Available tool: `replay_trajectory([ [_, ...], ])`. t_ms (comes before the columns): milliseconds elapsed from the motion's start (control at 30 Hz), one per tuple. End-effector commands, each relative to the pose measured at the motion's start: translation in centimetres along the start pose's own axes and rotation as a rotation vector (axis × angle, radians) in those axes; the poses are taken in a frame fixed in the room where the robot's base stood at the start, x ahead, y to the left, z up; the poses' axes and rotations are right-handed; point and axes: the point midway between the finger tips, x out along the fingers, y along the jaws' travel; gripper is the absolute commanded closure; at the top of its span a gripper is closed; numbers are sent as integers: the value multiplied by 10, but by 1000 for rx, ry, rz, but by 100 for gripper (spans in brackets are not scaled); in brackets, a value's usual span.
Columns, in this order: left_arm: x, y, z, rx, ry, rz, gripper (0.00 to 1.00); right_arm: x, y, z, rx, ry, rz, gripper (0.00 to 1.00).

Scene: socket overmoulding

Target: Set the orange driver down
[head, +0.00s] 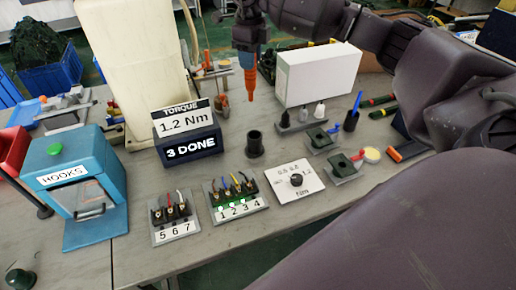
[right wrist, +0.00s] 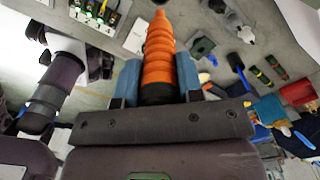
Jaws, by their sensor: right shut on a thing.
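The orange driver (head: 249,78) hangs tip down, roughly upright, in my right gripper (head: 246,47). In the right wrist view the orange ribbed body of the driver (right wrist: 158,62) lies between the two blue fingers of the right gripper (right wrist: 157,80), which is shut on it. A black round cup (head: 255,146) stands on the grey bench below the driver. The driver's tip is above the cup and apart from it, with a clear gap. My left gripper is not identifiable in either view.
A torque display (head: 184,125) reading 1.2 Nm and 3 DONE stands left of the cup. Socket blocks (head: 237,203) and a dial plate (head: 296,181) lie in front. A white box (head: 318,78) stands behind right. A blue HOOKS box (head: 82,190) is at left.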

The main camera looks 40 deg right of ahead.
Motion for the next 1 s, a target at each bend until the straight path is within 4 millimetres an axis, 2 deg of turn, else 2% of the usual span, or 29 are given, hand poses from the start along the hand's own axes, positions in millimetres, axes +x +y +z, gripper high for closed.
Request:
replay_trajectory([
  [133, 2, 0, -5, 2, 10, 1, 57, -1, 3, -6, -135, -2, -1, 94],
  [267, 4, 0, -8, 3, 16, 2, 57, 0, 3, -8, -195, -2, -1, 94],
  [367, 4, 1, -7, 2, 14, 3, 57, 8, 3, -8, -212, -1, 1, 94],
  [1000, 2, 1, 0, 0, 2, 2, 57, 139, 4, -8, -211, 0, 2, 94],
])
